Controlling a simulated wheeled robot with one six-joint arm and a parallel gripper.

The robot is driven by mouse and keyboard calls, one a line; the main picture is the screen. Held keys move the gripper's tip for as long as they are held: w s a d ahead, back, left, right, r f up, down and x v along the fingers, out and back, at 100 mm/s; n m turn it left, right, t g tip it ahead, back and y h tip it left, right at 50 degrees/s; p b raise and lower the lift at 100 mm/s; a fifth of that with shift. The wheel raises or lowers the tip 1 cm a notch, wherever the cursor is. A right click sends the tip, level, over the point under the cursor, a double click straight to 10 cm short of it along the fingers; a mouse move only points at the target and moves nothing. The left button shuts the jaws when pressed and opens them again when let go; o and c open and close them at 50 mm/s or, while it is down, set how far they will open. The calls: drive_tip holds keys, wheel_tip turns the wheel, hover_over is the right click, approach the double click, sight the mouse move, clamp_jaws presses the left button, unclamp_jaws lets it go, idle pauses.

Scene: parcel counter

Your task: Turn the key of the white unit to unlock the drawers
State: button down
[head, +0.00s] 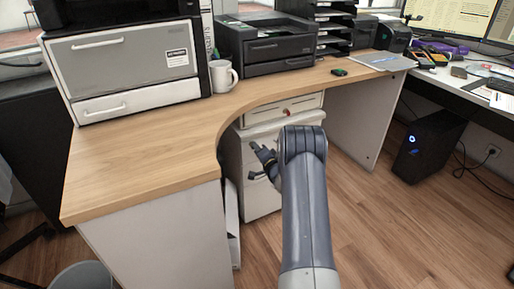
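The white unit (259,199) is a drawer pedestal under the wooden desk, in the middle of the head view. Its top drawer front (262,115) shows just below the desk edge. A tiny reddish-brown spot (287,111) is on that front; it is too small to tell whether it is the key. My gripper (253,162) is dark and in front of the unit's left part, below the top drawer. Its fingers are small and partly merge with the wrist, so their opening is unclear. My arm hides the unit's right part.
The curved desk top (150,150) overhangs the unit, with its side panel (165,240) at the left. A white mug (221,77) and a black printer (265,48) stand above. A black computer tower (425,145) is right; wooden floor is free between.

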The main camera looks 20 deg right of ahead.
drive_tip(key=shift+d+m+p, duration=0.1)
drive_tip(key=shift+m+p, duration=0.3)
drive_tip(key=shift+m, duration=1.9)
drive_tip(key=c, duration=1.6)
unclamp_jaws()
drive_tip(key=shift+f, duration=0.1)
drive_tip(key=shift+c, duration=0.2)
drive_tip(key=s+p, duration=0.2)
drive_tip(key=s, duration=0.8)
drive_tip(key=shift+s+d, duration=0.15)
drive_tip(key=shift+s, duration=0.25)
drive_tip(key=shift+w, duration=0.1)
